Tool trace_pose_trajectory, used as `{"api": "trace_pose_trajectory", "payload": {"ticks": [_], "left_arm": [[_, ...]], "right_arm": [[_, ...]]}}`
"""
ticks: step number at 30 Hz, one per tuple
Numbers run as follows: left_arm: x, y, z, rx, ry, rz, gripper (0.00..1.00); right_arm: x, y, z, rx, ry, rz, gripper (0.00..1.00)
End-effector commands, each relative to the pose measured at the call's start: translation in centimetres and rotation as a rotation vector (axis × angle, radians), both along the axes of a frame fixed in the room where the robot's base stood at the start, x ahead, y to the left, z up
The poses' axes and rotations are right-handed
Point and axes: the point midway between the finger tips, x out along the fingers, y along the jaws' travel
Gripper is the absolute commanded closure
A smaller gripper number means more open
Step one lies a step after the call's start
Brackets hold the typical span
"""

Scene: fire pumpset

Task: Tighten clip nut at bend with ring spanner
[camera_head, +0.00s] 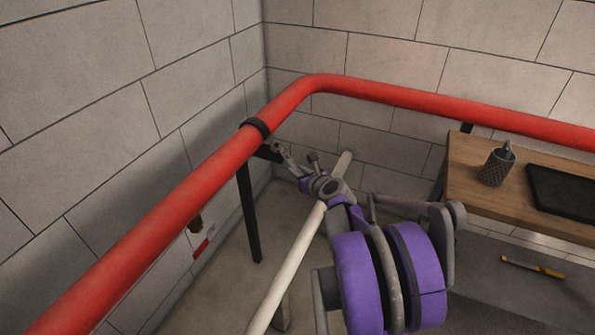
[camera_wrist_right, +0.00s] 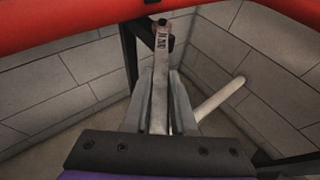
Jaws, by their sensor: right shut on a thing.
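A red pipe (camera_head: 190,185) runs along the left wall, bends at the corner and follows the back wall. A black clip (camera_head: 257,127) wraps it just before the bend, with a dark bracket (camera_head: 268,153) below. My right gripper (camera_head: 288,165) is beside this clip, shut on a grey ring spanner (camera_wrist_right: 160,80). The spanner points away from the fingers, and its ring end (camera_wrist_right: 161,22) is at the dark bracket under the red pipe. The nut is too small or covered to make out, so I cannot tell whether the ring fully seats on it. My left gripper is out of view.
A pale pipe (camera_head: 290,262) slants up from the floor behind my right arm. A dark post (camera_head: 249,212) stands under the clip. At right, a wooden bench (camera_head: 465,160) holds a mesh cup (camera_head: 496,167) and a black tray (camera_head: 565,192); a yellow-handled tool (camera_head: 532,267) lies below.

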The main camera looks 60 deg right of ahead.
Motion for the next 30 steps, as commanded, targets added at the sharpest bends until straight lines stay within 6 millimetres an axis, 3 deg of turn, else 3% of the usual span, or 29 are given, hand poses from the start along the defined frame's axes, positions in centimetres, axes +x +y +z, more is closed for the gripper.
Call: {"api": "trace_pose_trajectory", "payload": {"ticks": [11,30], "left_arm": [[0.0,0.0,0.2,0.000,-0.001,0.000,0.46],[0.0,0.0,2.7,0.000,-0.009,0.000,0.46]], "right_arm": [[0.0,0.0,0.2,0.000,0.000,0.000,1.00],[0.0,0.0,3.4,0.000,0.000,0.000,1.00]]}}
